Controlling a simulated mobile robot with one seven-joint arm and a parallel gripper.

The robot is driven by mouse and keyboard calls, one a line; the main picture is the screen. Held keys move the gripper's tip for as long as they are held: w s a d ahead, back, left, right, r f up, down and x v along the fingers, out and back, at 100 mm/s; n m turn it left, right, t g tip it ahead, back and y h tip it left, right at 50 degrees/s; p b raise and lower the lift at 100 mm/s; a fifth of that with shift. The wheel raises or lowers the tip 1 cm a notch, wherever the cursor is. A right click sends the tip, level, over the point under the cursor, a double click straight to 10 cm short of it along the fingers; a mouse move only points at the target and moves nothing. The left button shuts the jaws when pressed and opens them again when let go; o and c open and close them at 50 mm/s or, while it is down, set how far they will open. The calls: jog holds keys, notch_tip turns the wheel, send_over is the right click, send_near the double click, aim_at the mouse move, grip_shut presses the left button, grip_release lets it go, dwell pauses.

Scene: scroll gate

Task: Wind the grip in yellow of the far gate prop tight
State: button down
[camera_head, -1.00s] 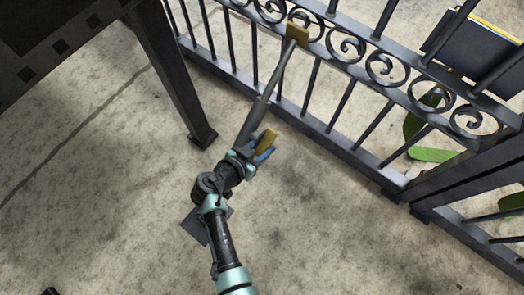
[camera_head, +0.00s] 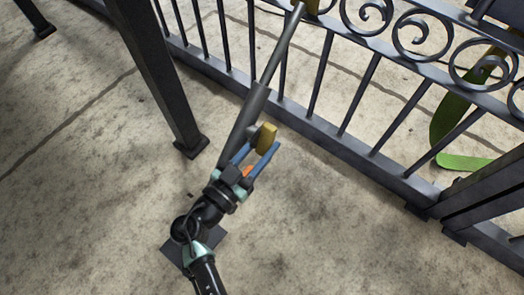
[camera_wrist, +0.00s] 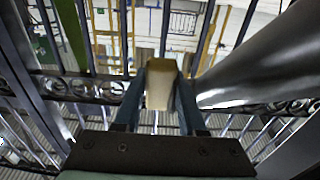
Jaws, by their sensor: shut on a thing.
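The gate prop (camera_head: 247,118) is a grey telescoping strut that slants down from the upper rail of the dark metal gate (camera_head: 345,145). Its yellow grip (camera_head: 265,137) is a small block on the right side of the thick lower tube. My gripper (camera_head: 258,151) has blue fingers, one on each side of the grip, and is shut on it. In the wrist view the grip (camera_wrist: 160,84) sits between the two fingers (camera_wrist: 158,98), with the grey tube (camera_wrist: 245,75) close on the right.
A dark post (camera_head: 158,80) with a square foot stands left of the prop. Another dark post (camera_head: 490,200) stands at the right. A green curved thing (camera_head: 455,125) lies beyond the gate. The concrete floor (camera_head: 340,235) at lower right is clear.

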jog(key=shift+w+r+t+b, duration=0.1)
jog(key=shift+r+t+b, duration=0.05)
jog(key=shift+t+b, duration=0.15)
jog(key=c, duration=0.8)
grip_release()
jog(key=shift+d, duration=0.1)
jog(key=shift+o, duration=0.2)
jog(key=p+v, duration=0.5)
jog(key=v, duration=0.8)
jog(key=shift+w, duration=0.1)
